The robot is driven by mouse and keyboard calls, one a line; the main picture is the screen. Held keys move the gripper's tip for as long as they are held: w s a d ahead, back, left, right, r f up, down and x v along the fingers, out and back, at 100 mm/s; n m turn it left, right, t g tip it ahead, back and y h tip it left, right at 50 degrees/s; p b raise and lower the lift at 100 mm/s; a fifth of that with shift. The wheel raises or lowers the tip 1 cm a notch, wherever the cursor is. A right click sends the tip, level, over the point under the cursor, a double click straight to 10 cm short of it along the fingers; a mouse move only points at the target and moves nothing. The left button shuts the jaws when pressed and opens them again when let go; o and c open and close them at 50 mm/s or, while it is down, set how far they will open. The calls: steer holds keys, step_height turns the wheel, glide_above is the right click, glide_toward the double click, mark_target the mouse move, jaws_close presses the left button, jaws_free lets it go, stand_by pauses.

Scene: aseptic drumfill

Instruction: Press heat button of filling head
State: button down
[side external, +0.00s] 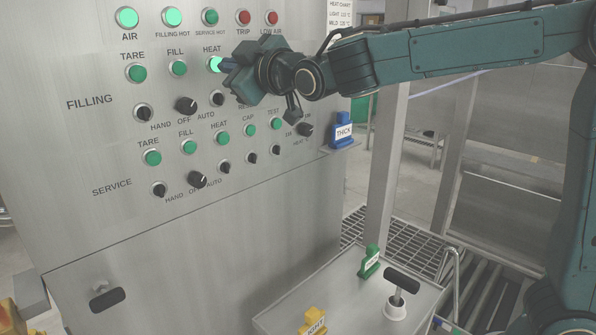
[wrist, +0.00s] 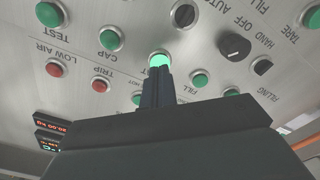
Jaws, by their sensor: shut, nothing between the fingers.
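The filling HEAT button (side external: 214,64) is in the top button row of the steel control panel, below the HEAT label, and glows bright green. In the wrist view the lit button (wrist: 160,58) sits just beyond the fingertips, its lower part hidden by them. My gripper (side external: 227,65) points left at the panel with its fingertips at this button. They seem to touch it; how far it is pushed in I cannot tell. In the wrist view the gripper's fingers (wrist: 157,76) are together and empty.
The FILL button (side external: 178,68) and TARE button (side external: 137,73) lie left of it. A selector knob (side external: 186,105) and the service row (side external: 222,138) are below. A blue THICK block (side external: 342,132) stands right of the panel. A black T-handle (side external: 402,281) rises from the lower box.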

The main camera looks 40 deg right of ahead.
steer(key=shift+w, duration=0.95)
stand_by(0.4)
steer(key=shift+s, duration=2.55)
steer(key=shift+d, duration=0.1)
steer(key=s+d+f+m+g, duration=0.2)
steer(key=s+d+f+g, duration=0.15)
steer(key=s+d, duration=0.2)
steer(key=s+d+f+m+g, duration=0.2)
steer(key=s+d+f, duration=0.25)
steer(key=s, duration=0.25)
steer(key=s+d+f+m+g, duration=0.1)
steer(key=s+f+m+g, duration=0.1)
steer(key=s+f, duration=0.4)
steer(key=s+d+f+m+g, duration=0.1)
steer(key=s+f+g, duration=0.4)
steer(key=s, duration=1)
steer(key=shift+s+d+f+m, duration=0.2)
steer(key=shift+d+f+m, duration=0.1)
steer(key=shift+f+m, duration=0.25)
